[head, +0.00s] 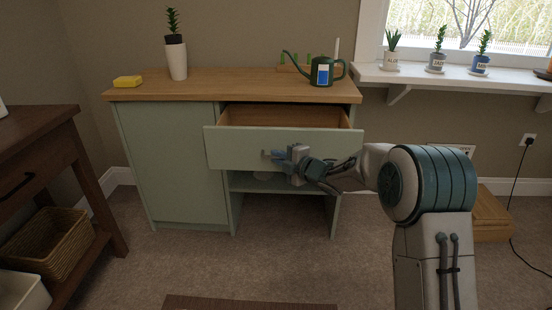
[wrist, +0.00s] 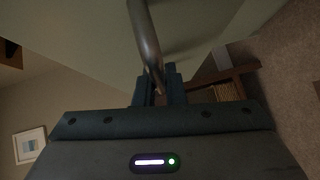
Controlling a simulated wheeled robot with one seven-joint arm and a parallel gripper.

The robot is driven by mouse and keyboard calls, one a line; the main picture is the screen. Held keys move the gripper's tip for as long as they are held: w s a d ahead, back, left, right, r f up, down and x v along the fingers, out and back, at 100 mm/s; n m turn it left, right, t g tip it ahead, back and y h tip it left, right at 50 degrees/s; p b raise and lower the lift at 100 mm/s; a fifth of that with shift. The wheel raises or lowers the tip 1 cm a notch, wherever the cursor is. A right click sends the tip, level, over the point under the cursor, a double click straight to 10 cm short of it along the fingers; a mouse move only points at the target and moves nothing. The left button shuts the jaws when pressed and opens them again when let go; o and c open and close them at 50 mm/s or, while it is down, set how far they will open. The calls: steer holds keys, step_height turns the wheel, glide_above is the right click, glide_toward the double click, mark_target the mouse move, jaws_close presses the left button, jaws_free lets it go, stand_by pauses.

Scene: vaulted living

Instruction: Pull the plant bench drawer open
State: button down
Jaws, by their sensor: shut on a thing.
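The plant bench (head: 168,160) is a sage green cabinet with a wooden top. Its drawer (head: 226,147) at the upper right stands pulled out, and its wooden inside (head: 285,116) shows. My gripper (head: 277,155) is at the drawer front and shut on the drawer's bar handle. In the wrist view the grey metal handle (wrist: 146,38) runs down between the fingers of my gripper (wrist: 158,88). Most of the handle is hidden by my gripper in the head view.
A potted plant (head: 176,58), a yellow sponge (head: 127,82) and a green watering can (head: 321,72) stand on the bench top. A dark wooden table (head: 40,128) with a basket (head: 48,245) is at the left. Carpet (head: 180,262) lies open in front of the bench.

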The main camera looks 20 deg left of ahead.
steer(key=shift+d, duration=0.2)
steer(key=c, duration=1.8)
jaws_free()
steer(key=shift+s+a, duration=0.1)
steer(key=shift+s, duration=0.1)
steer(key=p+v, duration=0.3)
steer(key=v, duration=1)
steer(key=shift+s+d, duration=0.15)
steer(key=shift+d, duration=0.2)
